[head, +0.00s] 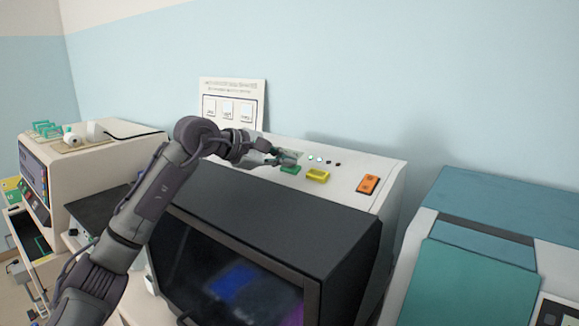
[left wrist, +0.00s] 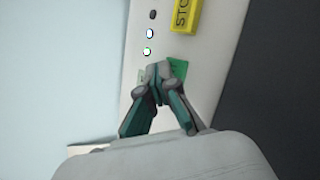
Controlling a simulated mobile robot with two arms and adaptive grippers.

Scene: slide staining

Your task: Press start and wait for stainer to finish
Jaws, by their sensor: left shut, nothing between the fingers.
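The stainer (head: 345,175) is a white machine with a dark front window. Its top panel carries a green button (head: 290,169), a yellow button (head: 318,175) and an orange switch (head: 368,184). My left gripper (head: 285,161) is shut and empty, with its fingertips at the green button. In the left wrist view the fingertips (left wrist: 167,68) cover part of the green button (left wrist: 179,68); whether they touch it or press it down I cannot tell. The yellow button (left wrist: 185,14) there reads "STO", the rest cut off. Small indicator lights (head: 311,157) glow beside the buttons. My right gripper is not in view.
A white instruction card (head: 233,88) stands behind the stainer against the blue wall. A beige machine (head: 110,150) with green racks on top is at the left. A teal and white machine (head: 480,255) stands at the right, with a narrow gap between.

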